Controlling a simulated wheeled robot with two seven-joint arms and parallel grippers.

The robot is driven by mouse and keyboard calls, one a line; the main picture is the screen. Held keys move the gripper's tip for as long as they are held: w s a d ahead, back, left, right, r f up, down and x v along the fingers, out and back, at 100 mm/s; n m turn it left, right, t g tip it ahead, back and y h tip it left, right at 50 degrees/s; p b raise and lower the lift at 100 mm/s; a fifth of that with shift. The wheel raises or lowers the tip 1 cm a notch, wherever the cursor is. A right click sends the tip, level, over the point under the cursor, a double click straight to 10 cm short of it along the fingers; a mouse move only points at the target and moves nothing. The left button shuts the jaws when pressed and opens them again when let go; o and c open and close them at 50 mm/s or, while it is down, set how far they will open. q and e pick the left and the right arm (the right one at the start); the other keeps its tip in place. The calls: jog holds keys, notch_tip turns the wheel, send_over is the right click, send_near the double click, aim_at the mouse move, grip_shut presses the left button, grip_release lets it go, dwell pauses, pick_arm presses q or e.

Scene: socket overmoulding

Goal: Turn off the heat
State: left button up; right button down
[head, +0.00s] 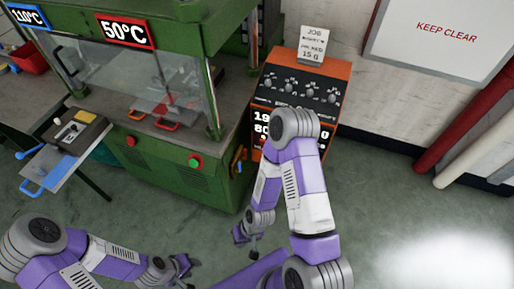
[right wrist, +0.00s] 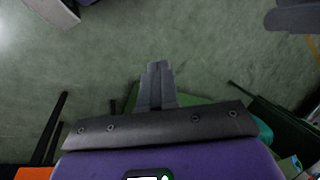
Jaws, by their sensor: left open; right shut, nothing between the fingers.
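The orange control box (head: 341,99) stands right of the green press, with a row of knobs (head: 297,91) on its dark sloped face and white readouts (head: 262,117) below. My right arm covers part of the front and readouts. The green press (head: 172,178) carries a red 50°C sign (head: 125,31) and a blue 110°C sign (head: 26,16). My right gripper (head: 245,236) is shut and empty, low in front of the press and box, apart from both; its closed fingers (right wrist: 155,75) point over bare floor. My left gripper (head: 184,266) is open and empty, low in front of the press.
A job card (head: 313,44) stands on the box. A red button (head: 131,141) and a green-ringed button (head: 195,162) are on the press front. A blue-handled tray (head: 60,172) sticks out at left. Red and white pipes (head: 462,123) run at right. The floor (head: 390,190) is clear.

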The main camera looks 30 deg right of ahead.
jog(key=s+d+f+n+g+h+p, duration=0.2)
jog(key=s+d+f+n+g+h, duration=0.4)
jog(key=n, duration=0.6)
jog(key=w+d+r+n+t+h, duration=0.1)
jog(key=w+d+n+t+h, duration=0.1)
jog(key=w+d+n+h, duration=0.55)
jog(key=w+r+n+t+h, duration=0.1)
jog(key=w+r+n+t, duration=0.1)
jog(key=w+t, duration=0.3)
jog(key=w+r+n+t+h, duration=0.1)
jog(key=w+r+n+t, duration=0.2)
jog(key=w, duration=0.5)
jog(key=w+r+n+t+h+p, duration=0.1)
jog(key=w+r+n+t, duration=0.2)
jog(key=w+t, duration=0.3)
jog(key=shift+w+d+r+n+t, duration=0.15)
jog(key=shift+w+d+n+t, duration=0.2)
jog(key=shift+w+n, duration=0.3)
jog(key=shift+w, duration=0.1)
